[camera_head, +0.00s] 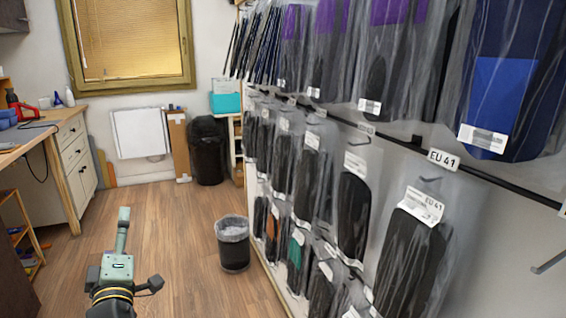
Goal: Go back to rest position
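Part of my own arm, pale green and black with yellow rings, shows at the lower left, above the wooden floor (180,225). No gripper fingers can be made out, and I see nothing held. The insoles, mostly black, hang in clear bags with white labels on the wall rack at the right. One bagged black pair (410,255) labelled EU 41 hangs nearest on the lower row. A blue bagged item (515,80) hangs above it at the upper right.
A small bin (233,244) with a liner stands beside the rack. A black bin (207,150) stands at the back near a cardboard panel (179,145). A workbench with drawers (77,165) is at the left. The middle floor is clear.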

